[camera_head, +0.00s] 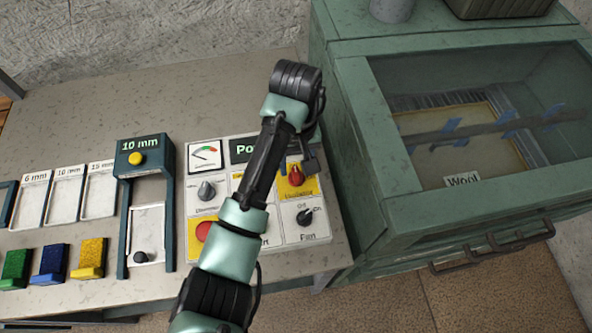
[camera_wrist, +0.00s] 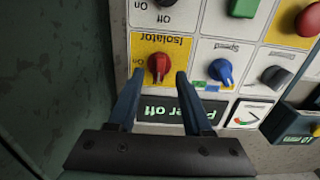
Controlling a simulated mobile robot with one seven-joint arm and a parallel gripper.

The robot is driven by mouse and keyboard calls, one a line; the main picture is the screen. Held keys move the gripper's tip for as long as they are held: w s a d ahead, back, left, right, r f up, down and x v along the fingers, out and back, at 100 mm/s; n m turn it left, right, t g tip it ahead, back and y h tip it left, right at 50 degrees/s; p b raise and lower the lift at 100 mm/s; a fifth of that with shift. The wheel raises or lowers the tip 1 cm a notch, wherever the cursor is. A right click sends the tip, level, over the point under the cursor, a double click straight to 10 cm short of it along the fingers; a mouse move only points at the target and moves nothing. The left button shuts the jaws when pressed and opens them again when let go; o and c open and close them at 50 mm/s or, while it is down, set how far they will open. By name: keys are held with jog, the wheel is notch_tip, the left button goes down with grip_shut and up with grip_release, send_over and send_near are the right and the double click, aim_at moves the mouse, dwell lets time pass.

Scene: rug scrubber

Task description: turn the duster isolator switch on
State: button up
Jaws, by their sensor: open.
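The isolator switch is a red rotary knob on a yellow square of the white control panel; it shows in the head view (camera_head: 296,178) and upside down in the wrist view (camera_wrist: 158,66). In the wrist view the word Isolator stands above it and On is to its left. The knob's grip seems to point down in that view, toward the display reading "er off" (camera_wrist: 170,112). My gripper (camera_wrist: 159,74) is open, its two blue fingers on either side of the knob, with gaps visible. Whether the tips reach the knob's depth I cannot tell. In the head view my gripper (camera_head: 300,164) is partly hidden.
A black Off/On knob (camera_head: 304,217), a grey knob (camera_head: 206,190) and a gauge (camera_head: 205,154) share the panel. A green cabinet (camera_head: 345,140) stands close on the right. A 10 mm frame (camera_head: 125,210) and coloured blocks are to the left. The back of the bench is clear.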

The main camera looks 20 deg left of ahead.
aim_at(296, 176)
jog(key=shift+f, duration=1.4)
grip_shut()
